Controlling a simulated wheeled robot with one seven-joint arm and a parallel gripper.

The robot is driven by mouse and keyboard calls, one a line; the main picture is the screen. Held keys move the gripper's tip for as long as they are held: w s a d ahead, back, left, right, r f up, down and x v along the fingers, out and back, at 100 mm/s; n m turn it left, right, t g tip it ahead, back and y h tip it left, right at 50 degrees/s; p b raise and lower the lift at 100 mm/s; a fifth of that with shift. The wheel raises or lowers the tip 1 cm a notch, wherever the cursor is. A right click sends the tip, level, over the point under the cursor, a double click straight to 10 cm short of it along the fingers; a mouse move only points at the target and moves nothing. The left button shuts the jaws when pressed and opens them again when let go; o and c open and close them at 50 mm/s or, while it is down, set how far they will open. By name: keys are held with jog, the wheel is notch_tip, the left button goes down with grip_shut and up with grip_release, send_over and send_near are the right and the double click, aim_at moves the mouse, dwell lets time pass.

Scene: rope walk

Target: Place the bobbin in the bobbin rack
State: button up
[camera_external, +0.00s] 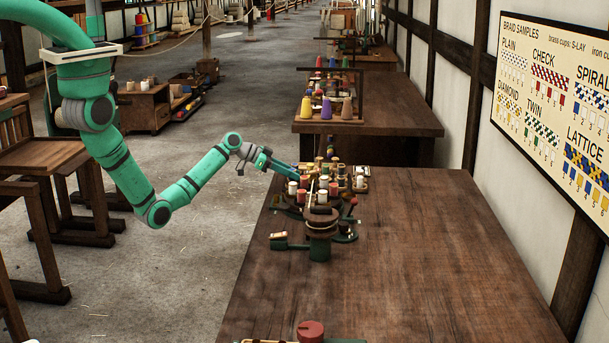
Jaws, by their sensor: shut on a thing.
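My green arm reaches over the far left part of the long wooden table, and my gripper (293,170) is at its end, at the left edge of a cluster of bobbins. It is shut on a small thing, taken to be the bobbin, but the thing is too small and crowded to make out. Several white, red and tan bobbins (323,182) stand close together just right of the gripper. I cannot tell whether the held bobbin touches the rack.
A dark green braiding device with a brown round top (320,216) stands in front of the bobbins. A red knob (311,331) shows at the front edge. Coloured cones (326,108) stand on a table behind.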

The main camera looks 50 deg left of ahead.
jog(key=shift+f, duration=0.75)
jog(key=o, duration=1)
jog(key=shift+o, duration=0.2)
jog(key=shift+r, duration=0.3)
jog(key=v, duration=1.2)
jog(key=shift+r, duration=0.25)
jog(key=shift+s, duration=0.1)
